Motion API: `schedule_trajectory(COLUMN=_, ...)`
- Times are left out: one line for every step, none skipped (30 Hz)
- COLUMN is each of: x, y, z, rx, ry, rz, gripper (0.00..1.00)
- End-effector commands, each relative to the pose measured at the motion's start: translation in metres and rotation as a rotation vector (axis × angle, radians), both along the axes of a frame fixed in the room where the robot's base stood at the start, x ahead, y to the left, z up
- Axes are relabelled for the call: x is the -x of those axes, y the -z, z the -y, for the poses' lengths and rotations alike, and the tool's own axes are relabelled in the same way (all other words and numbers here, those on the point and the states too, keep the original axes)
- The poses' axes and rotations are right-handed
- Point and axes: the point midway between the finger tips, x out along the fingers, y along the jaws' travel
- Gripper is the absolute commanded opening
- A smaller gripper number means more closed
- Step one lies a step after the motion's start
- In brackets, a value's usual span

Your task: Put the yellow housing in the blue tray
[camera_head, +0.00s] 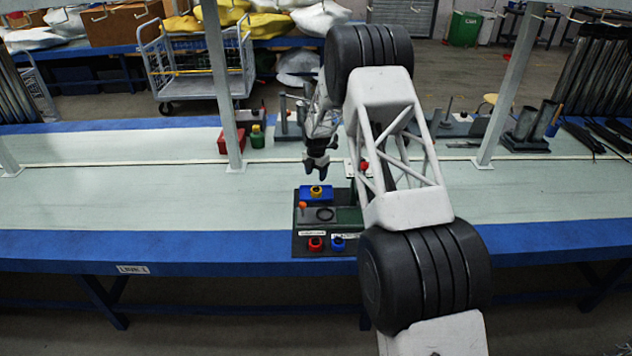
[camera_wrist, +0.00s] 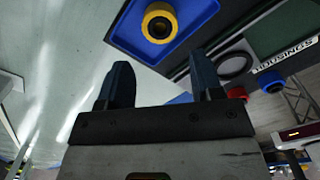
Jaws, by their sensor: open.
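The yellow housing (camera_wrist: 160,23) is a short ring with a dark bore. It lies inside the blue tray (camera_wrist: 128,48), away from the tray's near walls, and it also shows in the head view (camera_head: 316,191). The blue tray stands at the back left of the dark fixture board in the head view (camera_head: 305,196). My gripper (camera_wrist: 160,85) is open and empty, with its two dark fingers apart. In the head view my gripper (camera_head: 317,172) hangs just above and behind the tray, clear of the housing.
A red housing (camera_head: 316,243) and a blue housing (camera_head: 338,243) sit at the board's front edge. A black ring (camera_head: 325,214) lies on the board. A red bin (camera_head: 230,141) and a green bottle (camera_head: 257,136) stand behind. The bench left of the board is clear.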

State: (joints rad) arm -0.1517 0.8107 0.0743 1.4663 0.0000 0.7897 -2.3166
Motion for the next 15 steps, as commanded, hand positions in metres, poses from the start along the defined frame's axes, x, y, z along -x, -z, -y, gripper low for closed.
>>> schedule_trajectory(x=0.000, y=-0.007, z=0.000, rx=0.000, ry=0.000, rz=0.000, gripper=0.60)
schedule_trajectory(x=0.000, y=-0.011, z=0.000, rx=0.000, ry=0.000, rz=0.000, gripper=0.60)
schedule_trajectory(x=0.000, y=-0.015, z=0.000, rx=0.000, ry=0.000, rz=0.000, gripper=0.60)
schedule_trajectory(x=0.000, y=-0.017, z=0.000, rx=0.000, ry=0.000, rz=0.000, gripper=0.60)
schedule_trajectory(x=0.000, y=-0.020, z=0.000, rx=0.000, ry=0.000, rz=0.000, gripper=0.60)
schedule_trajectory(x=0.000, y=-0.023, z=0.000, rx=0.000, ry=0.000, rz=0.000, gripper=0.60)
schedule_trajectory(x=0.000, y=-0.024, z=0.000, rx=0.000, ry=0.000, rz=0.000, gripper=0.60)
schedule_trajectory(x=0.000, y=-0.026, z=0.000, rx=0.000, ry=0.000, rz=0.000, gripper=0.60)
schedule_trajectory(x=0.000, y=-0.028, z=0.000, rx=0.000, ry=0.000, rz=0.000, gripper=0.60)
schedule_trajectory(x=0.000, y=-0.029, z=0.000, rx=0.000, ry=0.000, rz=0.000, gripper=0.60)
schedule_trajectory(x=0.000, y=-0.030, z=0.000, rx=0.000, ry=0.000, rz=0.000, gripper=0.60)
schedule_trajectory(x=0.000, y=-0.031, z=0.000, rx=0.001, ry=0.000, rz=-0.001, gripper=0.60)
schedule_trajectory(x=0.000, y=-0.031, z=0.000, rx=0.000, ry=0.000, rz=-0.001, gripper=0.60)
schedule_trajectory(x=0.000, y=-0.032, z=0.000, rx=0.000, ry=0.000, rz=-0.001, gripper=0.60)
schedule_trajectory(x=0.000, y=-0.032, z=0.000, rx=0.000, ry=0.000, rz=-0.001, gripper=0.60)
